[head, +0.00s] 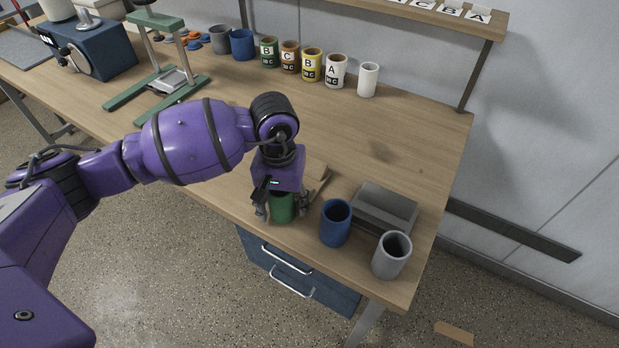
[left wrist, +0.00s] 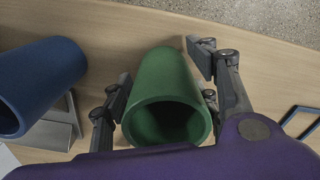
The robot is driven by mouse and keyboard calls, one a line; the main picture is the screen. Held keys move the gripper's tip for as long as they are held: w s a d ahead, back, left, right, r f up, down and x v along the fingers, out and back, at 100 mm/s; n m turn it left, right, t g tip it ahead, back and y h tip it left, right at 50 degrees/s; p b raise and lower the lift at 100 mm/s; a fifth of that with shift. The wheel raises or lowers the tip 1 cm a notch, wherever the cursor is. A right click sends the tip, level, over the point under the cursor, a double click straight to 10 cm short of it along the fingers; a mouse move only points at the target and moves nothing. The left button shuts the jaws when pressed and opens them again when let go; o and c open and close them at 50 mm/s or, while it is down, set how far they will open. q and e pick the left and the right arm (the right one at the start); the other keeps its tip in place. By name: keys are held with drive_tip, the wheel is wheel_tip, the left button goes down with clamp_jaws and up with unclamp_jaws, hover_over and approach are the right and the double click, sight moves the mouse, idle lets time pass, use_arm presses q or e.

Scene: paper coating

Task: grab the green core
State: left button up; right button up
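The green core (head: 283,209) is a hollow green cylinder standing upright near the front edge of the table. In the left wrist view the green core (left wrist: 165,92) shows its open end between my fingers. My left gripper (head: 282,206) is lowered over it with one finger on each side. In the left wrist view the fingers of my left gripper (left wrist: 160,78) are spread apart, with a narrow gap seeming to show beside the core. Part of the core is hidden under the gripper in the head view. My right gripper is not in view.
A blue core (head: 335,223) and a grey core (head: 391,255) stand to the right, near a grey metal stand (head: 385,207). A row of labelled cups (head: 312,65) and a white cylinder (head: 368,80) stand at the back. The table's middle is clear.

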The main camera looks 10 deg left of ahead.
use_arm(q)
drive_tip(key=c, duration=0.8)
drive_tip(key=shift+o, duration=0.2)
